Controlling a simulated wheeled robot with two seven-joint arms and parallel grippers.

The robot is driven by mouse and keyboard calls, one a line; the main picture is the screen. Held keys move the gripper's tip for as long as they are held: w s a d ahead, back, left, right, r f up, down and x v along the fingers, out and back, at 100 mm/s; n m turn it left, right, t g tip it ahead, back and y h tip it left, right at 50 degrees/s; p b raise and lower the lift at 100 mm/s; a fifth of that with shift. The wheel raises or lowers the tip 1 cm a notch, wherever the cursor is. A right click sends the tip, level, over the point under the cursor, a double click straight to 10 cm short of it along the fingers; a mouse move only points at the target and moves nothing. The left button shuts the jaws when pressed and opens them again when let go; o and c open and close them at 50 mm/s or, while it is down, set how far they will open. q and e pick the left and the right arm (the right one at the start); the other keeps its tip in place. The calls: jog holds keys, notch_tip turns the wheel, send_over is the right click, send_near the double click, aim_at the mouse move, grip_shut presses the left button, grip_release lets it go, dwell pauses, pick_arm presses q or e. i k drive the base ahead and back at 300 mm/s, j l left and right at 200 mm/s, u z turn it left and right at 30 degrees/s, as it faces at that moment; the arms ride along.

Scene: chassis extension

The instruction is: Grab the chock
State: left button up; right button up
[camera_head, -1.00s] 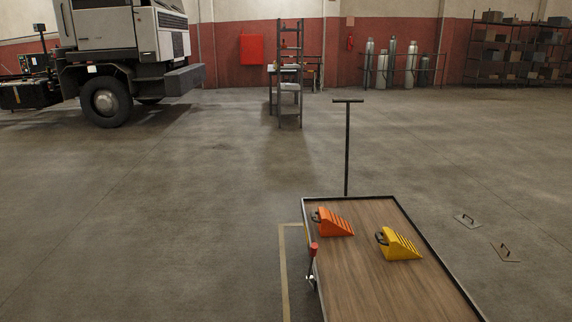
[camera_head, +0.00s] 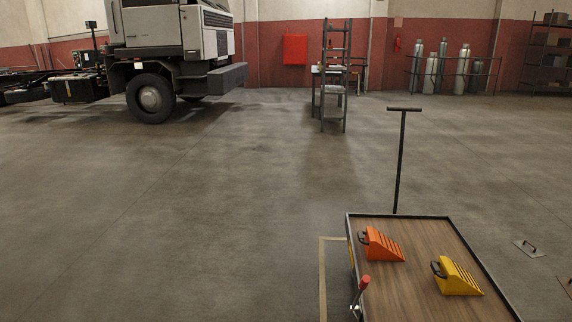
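An orange chock (camera_head: 383,246) with a ridged sloping face and a dark handle on its left sits on the wooden top of a cart (camera_head: 424,290). A yellow chock (camera_head: 459,278) of the same shape, also with a dark handle on its left, sits on the cart to the right of the orange one and nearer to me. The two chocks are apart. Neither of my grippers shows in the head view.
The cart has a dark rim, an upright T-shaped handle (camera_head: 402,150) at its far end and a red-topped lever (camera_head: 363,284) on its left side. A truck (camera_head: 175,55) stands at the back left. A stepladder (camera_head: 334,75) stands behind. Open floor lies left of the cart.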

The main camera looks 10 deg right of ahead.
aim_at(377, 245)
jog(key=i, duration=0.9)
jog(key=i+z, duration=0.2)
jog(key=i, duration=0.2)
jog(key=i+j+z, duration=0.2)
jog(key=i, duration=0.2)
jog(key=i+j+z, duration=0.15)
jog(key=i+z, duration=0.15)
jog(key=z, duration=0.15)
jog(key=i+j+z, duration=0.2)
jog(key=z, duration=0.25)
jog(key=i+j+z, duration=0.3)
jog(key=z, duration=0.15)
jog(key=i+j+z, duration=0.3)
jog(key=j, duration=0.15)
jog(key=j+z, duration=0.65)
jog(key=j, duration=0.3)
jog(key=i, duration=0.05)
